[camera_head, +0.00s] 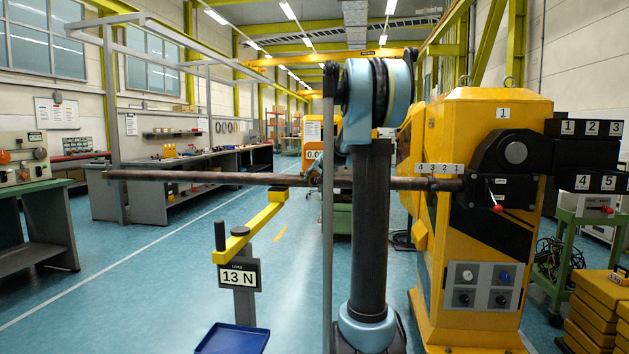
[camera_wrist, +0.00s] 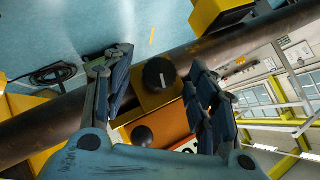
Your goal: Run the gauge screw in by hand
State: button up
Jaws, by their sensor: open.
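In the wrist view a round black knob with a white line (camera_wrist: 158,74), which looks like the gauge screw, sits on a yellow block against a long dark bar. My gripper (camera_wrist: 157,62) is open, with one finger on each side of the knob and visible gaps between. An orange gauge body (camera_wrist: 168,122) with a second, plain black knob (camera_wrist: 143,135) lies nearer the palm; its display is mostly hidden by a finger. In the head view, part of a display (camera_head: 315,155) shows beside my arm, which hides the gripper and knob.
The long bar (camera_head: 220,177) runs level from a grey frame to the yellow gate machine (camera_head: 490,130). Open floor lies to the left.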

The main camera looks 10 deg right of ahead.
jog(key=shift+w+f, duration=0.2)
jog(key=shift+w, duration=0.05)
jog(key=shift+r, duration=0.1)
jog(key=c, duration=1.1)
jog(key=o, duration=0.5)
jog(key=shift+c, duration=0.2)
jog(key=c, duration=0.4)
jog(key=shift+c, duration=0.2)
